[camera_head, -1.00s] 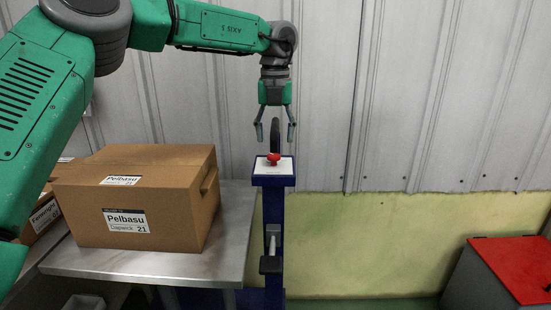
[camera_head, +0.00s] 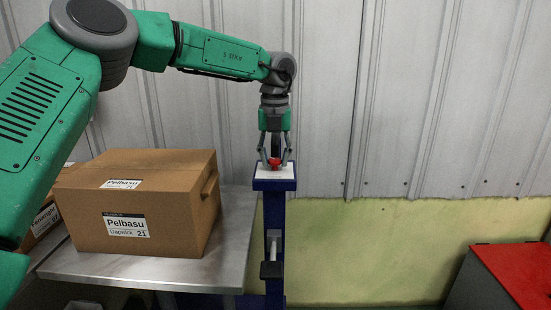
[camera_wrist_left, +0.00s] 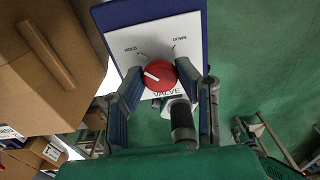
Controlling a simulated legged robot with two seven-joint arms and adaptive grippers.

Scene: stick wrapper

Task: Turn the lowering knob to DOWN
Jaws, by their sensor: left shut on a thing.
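The red lowering knob (camera_head: 274,162) sits on a white plate (camera_head: 262,172) on top of a blue post. In the left wrist view the knob (camera_wrist_left: 161,75) has a white pointer mark aimed to the upper left, on the HOLD side. HOLD is printed at the left of the plate (camera_wrist_left: 150,30) and DOWN at the right. My left gripper (camera_head: 275,159) points straight down over the post, its fingers on either side of the knob and shut on it. It also shows in the left wrist view (camera_wrist_left: 171,82). My right gripper is not in view.
A cardboard box (camera_head: 165,225) stands on a metal table (camera_head: 235,230) left of the post. A grey bin with a red lid (camera_head: 515,270) is at the lower right. A ribbed wall stands behind. Right of the post is clear.

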